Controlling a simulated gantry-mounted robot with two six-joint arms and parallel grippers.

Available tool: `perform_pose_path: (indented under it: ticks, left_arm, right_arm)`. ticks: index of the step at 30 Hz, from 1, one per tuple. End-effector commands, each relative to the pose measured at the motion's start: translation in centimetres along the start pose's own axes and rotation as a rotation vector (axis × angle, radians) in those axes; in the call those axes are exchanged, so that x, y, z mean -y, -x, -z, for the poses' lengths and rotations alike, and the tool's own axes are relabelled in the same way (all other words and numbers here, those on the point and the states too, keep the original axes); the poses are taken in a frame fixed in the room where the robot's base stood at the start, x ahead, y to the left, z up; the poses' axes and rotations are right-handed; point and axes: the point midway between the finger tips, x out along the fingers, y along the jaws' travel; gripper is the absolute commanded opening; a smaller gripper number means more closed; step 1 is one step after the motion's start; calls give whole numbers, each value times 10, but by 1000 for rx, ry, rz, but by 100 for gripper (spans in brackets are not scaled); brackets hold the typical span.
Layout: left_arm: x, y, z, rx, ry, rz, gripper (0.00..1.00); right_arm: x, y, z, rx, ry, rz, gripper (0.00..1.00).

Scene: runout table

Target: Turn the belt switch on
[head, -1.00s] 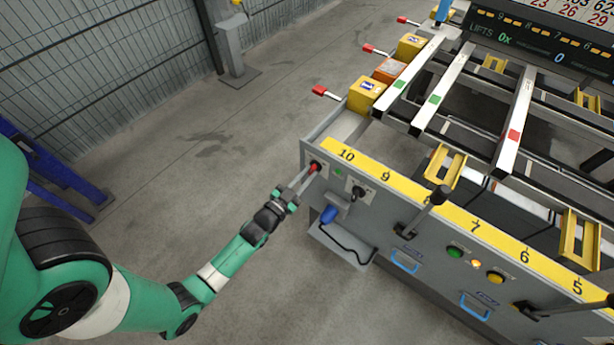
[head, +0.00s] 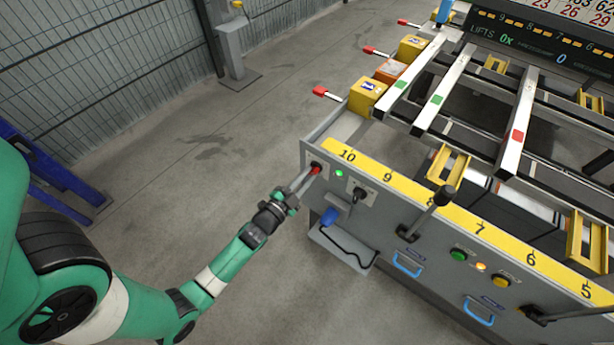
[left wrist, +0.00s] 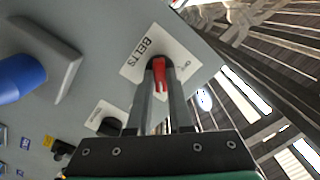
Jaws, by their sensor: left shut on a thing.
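The belt switch is a red handle (head: 315,169) on the grey front panel, near the 10 end. In the left wrist view the red handle (left wrist: 159,73) stands on a white plate marked BELTS (left wrist: 142,48). My left gripper (head: 309,176) is shut on the handle, with one finger on each side in the left wrist view (left wrist: 161,88). A small green lamp (head: 339,173) beside the switch glows brightly. The fingers hide part of the handle and plate. My right gripper is not in view.
A black lever (head: 443,196) sticks out farther along the panel (head: 400,225). The floor (head: 200,150) left of the panel is clear.

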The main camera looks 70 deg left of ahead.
Motion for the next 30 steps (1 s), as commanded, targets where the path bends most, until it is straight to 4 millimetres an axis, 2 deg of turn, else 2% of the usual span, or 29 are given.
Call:
perform_pose_path:
  ticks: [8,9,13,14,23,26,30]
  left_arm:
    - [1,0,1,-3,-4,2,0]
    - [1,0,1,-3,-4,2,22]
    - [1,0,1,-2,-3,1,46]
    - [1,0,1,-2,-2,1,49]
    - [0,2,0,0,-1,0,49]
    - [0,11,0,0,-1,-1,49]
    - [0,40,0,3,-1,-3,49]
  right_arm:
    - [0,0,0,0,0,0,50]
    - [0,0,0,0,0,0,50]
    - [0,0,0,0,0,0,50]
    - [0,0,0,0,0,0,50]
    - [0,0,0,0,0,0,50]
    - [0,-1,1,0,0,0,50]
    - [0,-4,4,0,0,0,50]
